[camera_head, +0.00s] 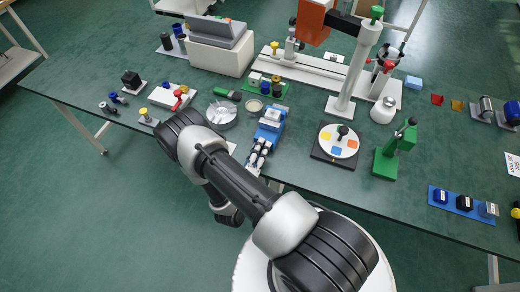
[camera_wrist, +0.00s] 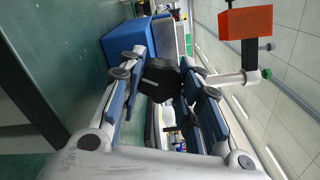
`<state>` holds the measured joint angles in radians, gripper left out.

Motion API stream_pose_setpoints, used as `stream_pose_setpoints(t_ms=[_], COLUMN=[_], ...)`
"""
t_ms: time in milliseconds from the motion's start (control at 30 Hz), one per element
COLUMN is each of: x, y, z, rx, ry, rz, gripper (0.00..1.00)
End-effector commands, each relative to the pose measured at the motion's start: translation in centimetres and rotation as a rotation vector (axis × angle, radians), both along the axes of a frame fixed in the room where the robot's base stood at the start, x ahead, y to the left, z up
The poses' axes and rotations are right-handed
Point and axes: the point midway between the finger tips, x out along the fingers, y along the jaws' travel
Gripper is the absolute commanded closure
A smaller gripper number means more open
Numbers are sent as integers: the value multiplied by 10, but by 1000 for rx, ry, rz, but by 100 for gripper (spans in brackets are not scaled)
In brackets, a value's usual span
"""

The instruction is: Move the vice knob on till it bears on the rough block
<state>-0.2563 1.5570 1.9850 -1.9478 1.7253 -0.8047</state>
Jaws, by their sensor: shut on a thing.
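The blue vice (camera_head: 270,130) stands at the front edge of the green table; its blue body also shows in the wrist view (camera_wrist: 118,45). A light block (camera_head: 273,115), which may be the rough block, shows in the vice's upper part; its contact with the jaw is too small to tell. The black vice knob (camera_wrist: 160,78) with a pale mark is between my fingers in the wrist view. My gripper (camera_head: 259,152) is at the near end of the vice and is shut on the knob, with a finger on either side. The knob is hidden in the head view.
Left of the vice are a round clear dish (camera_head: 222,113) and a small cup (camera_head: 254,105). On the right are a dial board (camera_head: 337,143) with coloured patches and a green press (camera_head: 394,152). A tall white column (camera_head: 355,70) stands behind.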

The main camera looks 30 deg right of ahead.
Motion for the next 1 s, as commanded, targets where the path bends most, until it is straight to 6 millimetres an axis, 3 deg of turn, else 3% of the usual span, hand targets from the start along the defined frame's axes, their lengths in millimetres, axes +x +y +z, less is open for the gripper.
stream_pose_setpoints(t_ms=[400, 967, 1000], x=[0, 1, 1], y=[0, 0, 0], z=[-1, 0, 0], rx=[123, 142, 142], ry=[-158, -182, -182], rz=[0, 0, 0], gripper=[92, 92, 67])
